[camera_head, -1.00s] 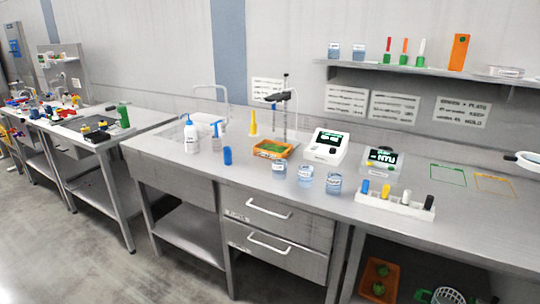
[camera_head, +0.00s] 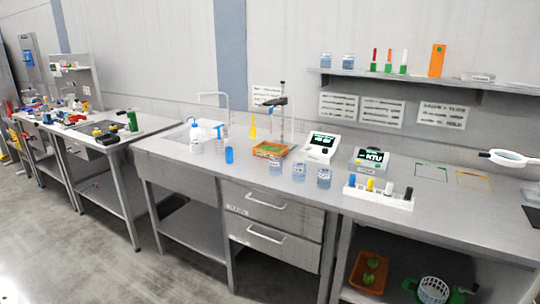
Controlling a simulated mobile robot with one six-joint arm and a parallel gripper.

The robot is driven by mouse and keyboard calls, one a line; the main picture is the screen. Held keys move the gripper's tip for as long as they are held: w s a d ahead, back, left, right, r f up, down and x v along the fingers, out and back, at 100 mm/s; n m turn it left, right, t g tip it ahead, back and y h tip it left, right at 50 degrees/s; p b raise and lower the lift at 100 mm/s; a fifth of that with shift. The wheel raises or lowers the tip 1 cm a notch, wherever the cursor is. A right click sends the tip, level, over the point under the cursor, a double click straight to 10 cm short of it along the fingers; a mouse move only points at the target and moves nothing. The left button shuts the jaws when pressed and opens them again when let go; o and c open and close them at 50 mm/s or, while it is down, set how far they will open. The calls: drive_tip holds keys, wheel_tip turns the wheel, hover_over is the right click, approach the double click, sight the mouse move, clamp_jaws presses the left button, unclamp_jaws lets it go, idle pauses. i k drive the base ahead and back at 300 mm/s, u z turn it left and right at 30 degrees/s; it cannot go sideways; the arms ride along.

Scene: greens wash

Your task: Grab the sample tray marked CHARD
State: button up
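No label reading CHARD can be made out. An orange tray (camera_head: 258,149) with green contents sits on the steel counter beside the stand, left of the white meter. Another orange tray (camera_head: 359,280) with green pieces in it sits on the lower shelf under the right part of the counter. I cannot tell from the frames which tray, if either, is marked CHARD. My gripper is not in view.
Several small jars (camera_head: 299,171) stand in front of the white meter (camera_head: 321,146). A white rack (camera_head: 377,196) holds coloured caps near the counter's front edge. Open floor (camera_head: 95,262) lies at the lower left.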

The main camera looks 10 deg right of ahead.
sight(271, 150)
drive_tip(key=z, duration=0.7)
drive_tip(key=i, duration=1.15)
drive_tip(key=z, duration=0.9)
drive_tip(key=k, duration=0.15)
drive_tip(key=u, duration=3.1)
